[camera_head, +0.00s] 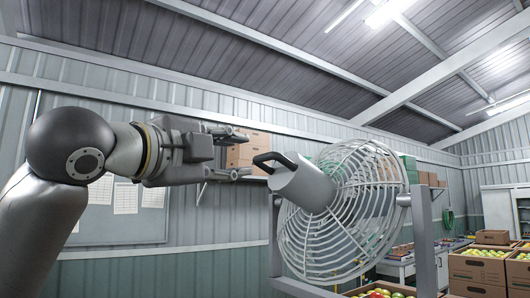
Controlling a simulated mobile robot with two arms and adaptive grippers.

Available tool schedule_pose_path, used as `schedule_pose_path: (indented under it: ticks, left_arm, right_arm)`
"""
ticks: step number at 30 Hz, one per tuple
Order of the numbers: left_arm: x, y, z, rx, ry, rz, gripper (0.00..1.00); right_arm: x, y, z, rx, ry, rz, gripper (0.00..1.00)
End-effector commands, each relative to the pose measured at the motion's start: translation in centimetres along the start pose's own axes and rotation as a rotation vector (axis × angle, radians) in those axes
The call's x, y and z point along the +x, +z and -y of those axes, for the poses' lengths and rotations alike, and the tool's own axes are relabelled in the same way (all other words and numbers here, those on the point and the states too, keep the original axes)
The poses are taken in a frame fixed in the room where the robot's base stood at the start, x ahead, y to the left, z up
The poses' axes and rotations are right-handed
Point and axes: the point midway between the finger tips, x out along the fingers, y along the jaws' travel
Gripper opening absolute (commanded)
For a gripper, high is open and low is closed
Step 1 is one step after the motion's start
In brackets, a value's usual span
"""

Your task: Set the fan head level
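The fan head is a round wire cage (352,225) with a grey motor housing (305,188) on its back. It is tilted: the housing end points up and to the left. A black handle (268,158) loops from the housing's raised end. The head hangs between the posts of a grey frame (424,235). My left gripper (243,154) comes in from the left with its fingers spread, one above the other. Its tips are close to the handle, just left of it in the picture; nothing shows between them. I cannot tell the depth gap. My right gripper is not in view.
More cartons (240,153) sit on a wall shelf behind the gripper. A board with papers (122,222) hangs on the left wall. The air above the fan is clear.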

Motion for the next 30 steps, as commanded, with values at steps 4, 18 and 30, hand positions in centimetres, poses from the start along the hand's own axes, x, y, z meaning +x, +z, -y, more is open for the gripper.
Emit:
schedule_pose_path:
  ticks: [4,18,30]
  left_arm:
    - [0.9,-0.3,0.4,0.008,0.002,-0.002,0.35]
    - [9.1,-0.2,0.6,0.004,0.0,-0.002,0.35]
    - [10.6,-0.2,0.2,0.006,-0.002,-0.001,0.35]
  right_arm:
    - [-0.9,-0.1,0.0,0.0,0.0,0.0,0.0]
    - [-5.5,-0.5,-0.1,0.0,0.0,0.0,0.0]
    - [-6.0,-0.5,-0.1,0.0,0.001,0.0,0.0]
